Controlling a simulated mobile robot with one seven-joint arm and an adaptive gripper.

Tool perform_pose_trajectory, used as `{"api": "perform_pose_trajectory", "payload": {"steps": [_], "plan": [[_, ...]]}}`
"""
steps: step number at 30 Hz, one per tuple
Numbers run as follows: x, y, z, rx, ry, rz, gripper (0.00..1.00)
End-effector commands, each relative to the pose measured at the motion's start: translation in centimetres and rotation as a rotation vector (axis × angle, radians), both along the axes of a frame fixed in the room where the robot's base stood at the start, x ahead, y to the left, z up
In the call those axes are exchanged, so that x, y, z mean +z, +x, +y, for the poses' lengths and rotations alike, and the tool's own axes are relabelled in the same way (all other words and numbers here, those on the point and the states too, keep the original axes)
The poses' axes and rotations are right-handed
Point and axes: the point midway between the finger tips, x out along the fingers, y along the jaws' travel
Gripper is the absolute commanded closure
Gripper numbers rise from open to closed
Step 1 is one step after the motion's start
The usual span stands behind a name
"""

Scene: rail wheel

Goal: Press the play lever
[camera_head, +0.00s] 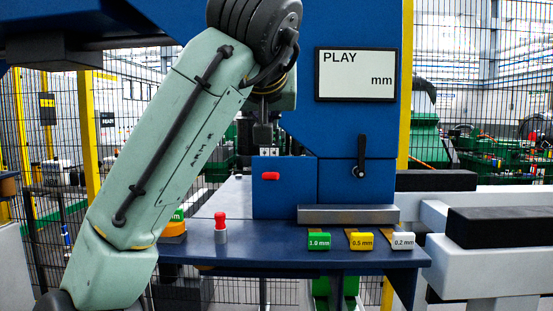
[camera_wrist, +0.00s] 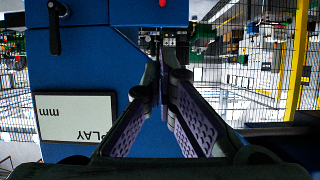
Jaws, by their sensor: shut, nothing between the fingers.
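A blue machine (camera_head: 340,180) carries a display (camera_head: 355,74) reading "PLAY" and "mm", with no number. Below the display a black lever (camera_head: 361,155) stands upright on its pivot. No label shows which one is the play lever. In the wrist view, which is upside down, the black lever (camera_wrist: 55,25) and the display (camera_wrist: 77,119) are at left. My gripper (camera_wrist: 161,66) is shut and empty, its fingers apart from the black lever in the picture. In the head view my arm hides most of it.
On the blue table are green (camera_head: 319,241), yellow (camera_head: 361,241) and white (camera_head: 403,241) gauge blocks marked 1.0, 0.5 and 0.2 mm. A grey bar (camera_head: 348,214) lies behind them. A red-topped peg (camera_head: 220,227) stands at left. Wire fencing closes the back.

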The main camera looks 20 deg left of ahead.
Motion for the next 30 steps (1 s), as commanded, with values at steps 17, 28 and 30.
{"api": "perform_pose_trajectory", "payload": {"steps": [17, 28, 30], "plan": [[-2.3, 5.7, 1.7, 0.001, 0.001, 0.000, 1.00], [-6.7, 8.3, 2.6, 0.001, 0.002, -0.003, 1.00], [-7.3, 8.2, 2.4, -0.001, 0.003, -0.002, 1.00]]}}
